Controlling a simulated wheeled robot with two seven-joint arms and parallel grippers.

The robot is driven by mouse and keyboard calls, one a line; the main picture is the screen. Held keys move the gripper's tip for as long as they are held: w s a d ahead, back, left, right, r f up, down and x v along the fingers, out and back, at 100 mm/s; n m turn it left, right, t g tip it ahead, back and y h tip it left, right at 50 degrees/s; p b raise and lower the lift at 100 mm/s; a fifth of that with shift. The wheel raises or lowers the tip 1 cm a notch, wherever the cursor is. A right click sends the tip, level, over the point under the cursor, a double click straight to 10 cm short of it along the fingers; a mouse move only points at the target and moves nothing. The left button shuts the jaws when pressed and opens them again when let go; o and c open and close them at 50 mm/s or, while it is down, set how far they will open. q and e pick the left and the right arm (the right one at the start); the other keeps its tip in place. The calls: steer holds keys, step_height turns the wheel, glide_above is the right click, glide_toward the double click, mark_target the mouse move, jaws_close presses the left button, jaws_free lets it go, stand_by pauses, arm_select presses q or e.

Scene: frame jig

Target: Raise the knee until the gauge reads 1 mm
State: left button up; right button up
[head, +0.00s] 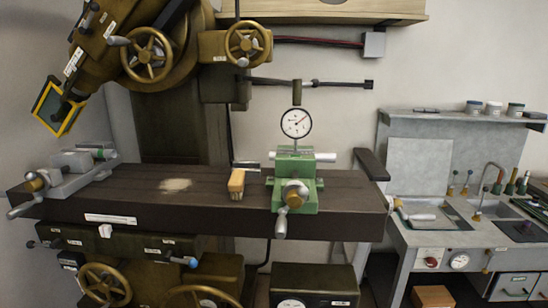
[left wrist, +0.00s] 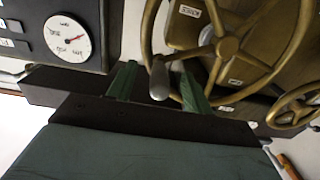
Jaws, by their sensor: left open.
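The dial gauge (head: 296,123) has a white round face and a thin needle; it hangs over the green vise (head: 295,180) on the dark machine table. Its reading is too small to tell. A brass handwheel (left wrist: 228,46) with a grey handle (left wrist: 160,82) fills the upper middle of the left wrist view. A brass wheel (head: 203,289), apparently the same one, is cut off at the bottom of the head view. My left gripper (left wrist: 157,86) has green fingers and is open, with the handle between them in the picture. Contact is unclear. My right gripper is out of view.
A second brass handwheel (head: 105,284) sits at lower left. A dark box (head: 333,280) with a white dial stands right of the wheels; its dial (left wrist: 62,38) also shows in the left wrist view. A brush (head: 236,184) lies beside the vise. A sink bench (head: 440,245) stands at right.

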arm_select(q)
steer(key=s+p, duration=0.3)
steer(key=s, duration=0.4)
steer(key=shift+s+a+p, duration=0.15)
steer(key=shift+a+p, duration=0.1)
steer(key=shift+p, duration=0.1)
steer(key=s+a+f+m+g+b, duration=0.1)
steer(key=s+f+g, duration=0.3)
steer(key=s+f, duration=0.55)
steer(key=s+a+f+g+b, duration=0.2)
steer(key=s+f+g, duration=0.3)
steer(key=f, duration=0.8)
steer(key=s+a+f+g, duration=0.2)
steer(key=s+a+f, duration=0.1)
steer(key=s, duration=0.6)
steer(key=s+a+f+g+b, duration=0.1)
steer(key=s+a+f+g, duration=0.2)
steer(key=s+f, duration=0.3)
steer(key=s+a+f+g+y+b, duration=0.1)
steer(key=s+a+f, duration=0.3)
steer(key=s, duration=0.8)
steer(key=shift+a+f+m+g, duration=0.2)
steer(key=shift+a+m+g, duration=0.1)
steer(key=shift+g, duration=0.5)
